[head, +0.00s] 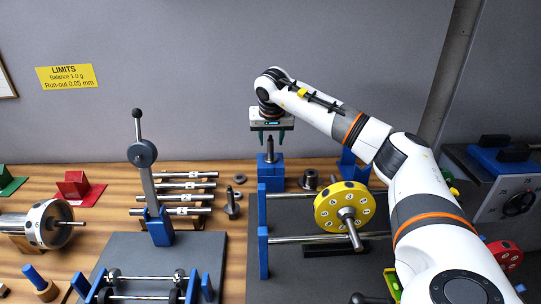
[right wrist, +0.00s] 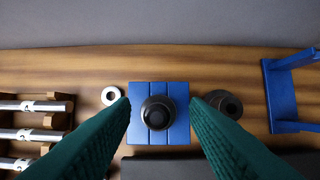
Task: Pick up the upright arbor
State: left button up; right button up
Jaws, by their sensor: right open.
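The upright arbor (head: 270,152) is a dark shaft standing in a blue block (head: 270,173) near the back of the wooden bench. In the right wrist view the arbor (right wrist: 157,113) shows from above as a dark round end over the blue block (right wrist: 178,128). My right gripper (head: 272,141) points down directly above the arbor, with its green fingers open. In the right wrist view the gripper (right wrist: 160,101) has one finger on each side of the arbor, with gaps. I cannot tell whether the fingertips reach below its top. My left gripper is out of view.
Several horizontal arbors (head: 185,186) lie in a rack farther left. A yellow rotor (head: 328,207) sits on a blue-ended stand in front. A blue bracket (right wrist: 285,95) stands to the right.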

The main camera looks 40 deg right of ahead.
jog(key=shift+x, duration=1.6)
jog(key=shift+a, duration=0.1)
grip_shut()
jog(key=shift+r, duration=0.1)
jog(key=shift+w+r, duration=0.1)
